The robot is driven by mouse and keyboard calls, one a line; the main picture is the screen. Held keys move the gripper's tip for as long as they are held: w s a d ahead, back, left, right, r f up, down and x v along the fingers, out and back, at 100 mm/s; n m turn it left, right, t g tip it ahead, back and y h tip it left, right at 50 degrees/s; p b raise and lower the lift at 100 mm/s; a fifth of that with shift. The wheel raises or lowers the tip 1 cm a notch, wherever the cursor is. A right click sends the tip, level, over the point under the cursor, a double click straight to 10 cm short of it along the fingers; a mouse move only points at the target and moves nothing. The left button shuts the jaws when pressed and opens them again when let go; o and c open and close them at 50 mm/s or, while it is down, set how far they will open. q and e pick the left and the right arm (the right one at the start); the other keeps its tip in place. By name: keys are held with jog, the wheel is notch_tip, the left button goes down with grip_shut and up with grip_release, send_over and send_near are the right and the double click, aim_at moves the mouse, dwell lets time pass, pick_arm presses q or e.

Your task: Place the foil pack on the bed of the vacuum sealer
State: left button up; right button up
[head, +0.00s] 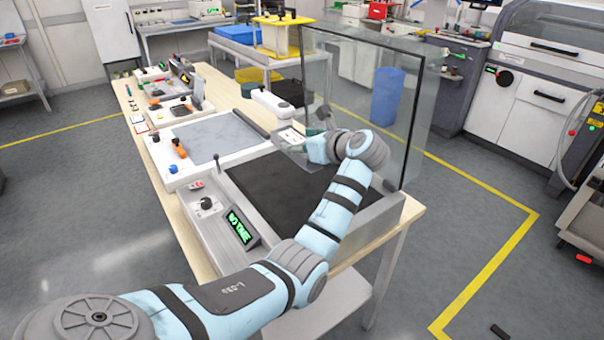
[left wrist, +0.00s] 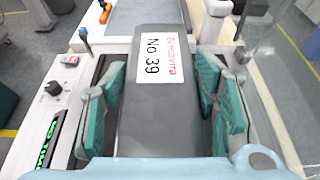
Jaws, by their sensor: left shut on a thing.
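The grey foil pack (left wrist: 157,95), with a white label reading "No 39", is held between the teal finger pads of my left gripper (left wrist: 160,105). In the head view the gripper (head: 306,148) is partly hidden by its own wrist, and part of the labelled pack (head: 289,137) shows beyond it. The vacuum sealer (head: 218,216) has a black bed (head: 265,190), a green-lit display and a raised clear lid (head: 350,95). The pack is above the far part of the sealer; the exact gap cannot be told. My right gripper is not in view.
A flat grey-topped device (head: 215,138) stands on the wooden bench just beyond the sealer. Smaller devices and tools (head: 172,105) line the bench further back. The clear lid stands upright along the right of the bed, close to my wrist. The black bed looks bare.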

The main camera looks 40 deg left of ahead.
pick_arm(q)
send_over(303, 185)
notch_tip(303, 185, down, 5)
jog(key=shift+d+r, duration=0.1)
jog(key=shift+d, duration=0.05)
jog(key=f, duration=0.4)
jog(key=shift+w+f+b, duration=0.2)
jog(key=shift+f+b, duration=0.2)
jog(key=shift+s+f, duration=0.1)
jog(key=shift+f, duration=0.1)
jog(key=shift+s+r, duration=0.1)
jog(key=o, duration=0.9)
jog(key=shift+f, duration=0.25)
jog(key=shift+c, duration=0.2)
jog(key=o, duration=0.5)
jog(key=shift+c, duration=0.2)
jog(key=shift+r, duration=0.1)
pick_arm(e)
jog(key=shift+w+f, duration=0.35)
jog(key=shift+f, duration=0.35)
